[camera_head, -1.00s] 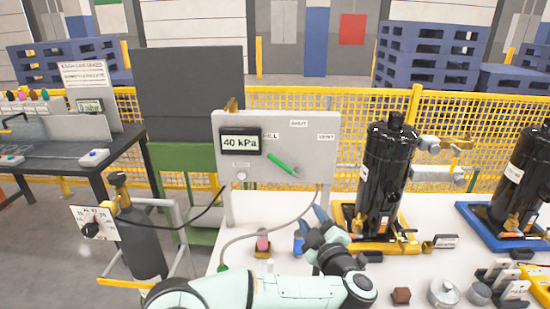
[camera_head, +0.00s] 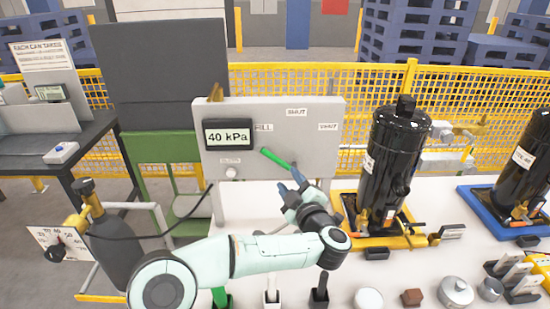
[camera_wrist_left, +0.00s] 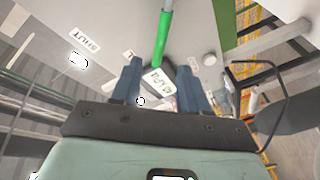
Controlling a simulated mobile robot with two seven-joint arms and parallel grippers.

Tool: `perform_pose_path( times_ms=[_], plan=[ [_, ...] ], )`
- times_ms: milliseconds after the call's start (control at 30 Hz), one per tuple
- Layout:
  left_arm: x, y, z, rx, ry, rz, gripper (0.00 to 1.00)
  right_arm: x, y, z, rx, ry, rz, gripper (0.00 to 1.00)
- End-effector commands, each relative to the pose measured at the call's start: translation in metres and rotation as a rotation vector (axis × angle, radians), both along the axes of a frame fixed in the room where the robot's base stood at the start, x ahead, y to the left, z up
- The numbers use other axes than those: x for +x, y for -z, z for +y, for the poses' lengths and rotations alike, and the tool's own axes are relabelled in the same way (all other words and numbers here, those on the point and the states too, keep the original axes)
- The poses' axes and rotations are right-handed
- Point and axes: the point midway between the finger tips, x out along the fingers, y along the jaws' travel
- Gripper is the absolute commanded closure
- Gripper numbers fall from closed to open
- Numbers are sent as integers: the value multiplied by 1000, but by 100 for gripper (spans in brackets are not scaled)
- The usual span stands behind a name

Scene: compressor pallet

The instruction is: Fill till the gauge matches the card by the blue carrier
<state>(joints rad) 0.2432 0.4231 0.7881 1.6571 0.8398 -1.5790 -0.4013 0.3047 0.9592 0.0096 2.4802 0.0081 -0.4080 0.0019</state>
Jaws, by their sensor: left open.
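The grey valve panel (camera_head: 320,155) carries a display (camera_head: 228,134) reading 40 kPa. Its green handle (camera_head: 277,158) slants up-left, on the side of the FILL label (camera_head: 264,127). My left gripper (camera_head: 292,185) is open just below the handle's lower right end. In the left wrist view the green handle (camera_wrist_left: 164,42) lies ahead of the gap between the open fingers (camera_wrist_left: 158,85), and seems apart from them. The blue carrier (camera_head: 484,213) at the right holds a black compressor (camera_head: 522,165). I cannot make out a card with a reading beside it. My right gripper is not in view.
A yellow carrier (camera_head: 365,240) with another black compressor (camera_head: 393,150) stands right of my left arm. A pot (camera_head: 456,291) and small parts lie at the front right.

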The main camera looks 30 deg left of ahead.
Motion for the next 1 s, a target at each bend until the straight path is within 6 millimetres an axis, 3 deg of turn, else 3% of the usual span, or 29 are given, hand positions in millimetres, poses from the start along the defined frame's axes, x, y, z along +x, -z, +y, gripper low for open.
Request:
perform_pose_path(
  times_ms=[300, 500, 967, 1000],
  plan=[
    [45, 0, 53, -3, -5, 1, 56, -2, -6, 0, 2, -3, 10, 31],
    [64, 0, 75, -1, -3, 1, 56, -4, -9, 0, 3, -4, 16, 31],
    [72, 0, 84, 1, -1, 1, 56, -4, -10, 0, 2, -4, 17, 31],
    [72, 0, 84, 1, -1, 1, 69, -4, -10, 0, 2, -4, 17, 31]
  ],
)
